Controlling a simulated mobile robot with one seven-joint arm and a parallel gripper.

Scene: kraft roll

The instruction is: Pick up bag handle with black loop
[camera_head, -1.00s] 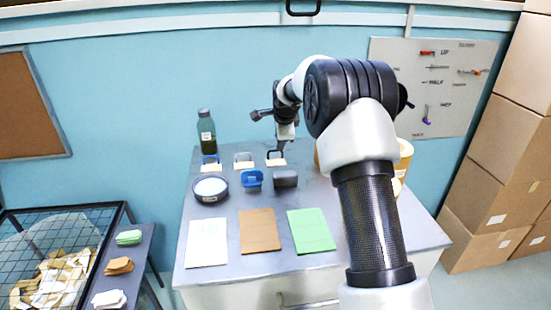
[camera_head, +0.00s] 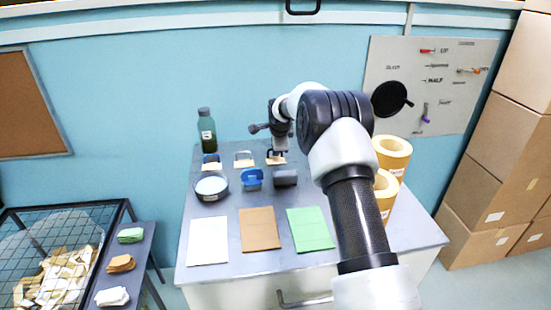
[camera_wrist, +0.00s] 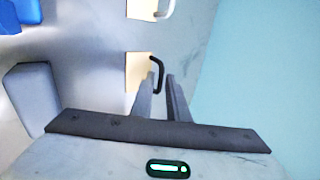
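The bag handle with the black loop shows in the wrist view as a black loop (camera_wrist: 157,70) on a small cream base (camera_wrist: 136,72). In the head view its cream base (camera_head: 276,161) lies at the back of the grey table, right of two similar handles. My gripper (camera_head: 279,148) is down over it from behind. In the wrist view the two fingers of my gripper (camera_wrist: 162,82) are apart, with the lower part of the loop showing between their tips. The left finger hides some of the loop. I cannot tell whether the fingers touch it.
White-loop (camera_head: 243,160) and blue-loop (camera_head: 211,162) handles lie to the left. A dark grey block (camera_head: 286,179), a blue box (camera_head: 252,179) and a round dish (camera_head: 211,186) sit in front. Yellow rolls (camera_head: 392,152) stand at right, a green bottle (camera_head: 207,131) at back left.

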